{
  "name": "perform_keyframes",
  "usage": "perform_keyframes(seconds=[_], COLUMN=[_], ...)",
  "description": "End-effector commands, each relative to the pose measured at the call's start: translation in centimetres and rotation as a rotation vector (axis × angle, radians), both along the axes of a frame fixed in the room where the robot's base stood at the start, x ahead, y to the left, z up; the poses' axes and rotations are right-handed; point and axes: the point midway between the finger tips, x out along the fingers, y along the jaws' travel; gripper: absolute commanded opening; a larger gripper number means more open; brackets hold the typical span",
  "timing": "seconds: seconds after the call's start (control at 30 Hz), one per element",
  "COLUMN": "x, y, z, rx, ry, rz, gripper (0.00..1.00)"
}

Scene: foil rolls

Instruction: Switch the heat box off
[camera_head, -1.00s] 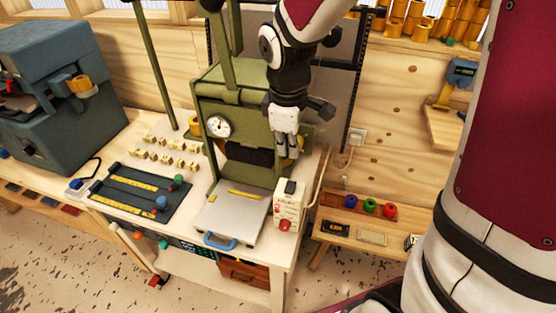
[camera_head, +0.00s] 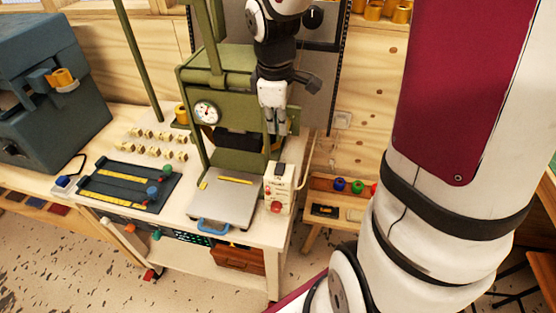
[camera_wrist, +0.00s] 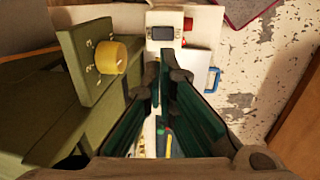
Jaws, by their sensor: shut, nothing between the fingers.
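The heat box (camera_head: 281,196) is a small white box at the front right corner of the bench, beside the press. A dark switch (camera_head: 277,170) sits on its top, and a red knob (camera_head: 276,208) is low on its front. In the wrist view the box (camera_wrist: 153,18) is at the top centre, with the dark switch (camera_wrist: 162,33) facing the camera and the red knob (camera_wrist: 188,23) beside it. My gripper (camera_head: 276,128) is shut and empty, pointing down above and behind the box, apart from it. Its dark fingers (camera_wrist: 164,72) also show below the switch in the wrist view.
The green press (camera_head: 215,85) with its gauge stands close to my gripper. A metal plate (camera_head: 222,200) with a blue handle lies left of the box. A dark tray (camera_head: 130,190) is farther left. A low shelf with coloured cups (camera_head: 340,184) is at the right.

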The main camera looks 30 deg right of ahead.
Motion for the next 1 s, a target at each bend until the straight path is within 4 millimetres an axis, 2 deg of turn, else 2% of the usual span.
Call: perform_keyframes(seconds=[0.17, 0.7, 0.83, 1.0], x=[0.1, 1.1, 1.2, 1.3], y=[-0.1, -1.1, -1.2, -1.3], z=[-1.7, -11.6, -12.9, -13.7], rx=[0.002, 0.001, 0.001, 0.000], ry=[0.005, 0.004, 0.004, 0.002], rz=[-0.001, 0.002, 0.001, 0.001], gripper=[0.00, 0.00, 0.00, 0.00])
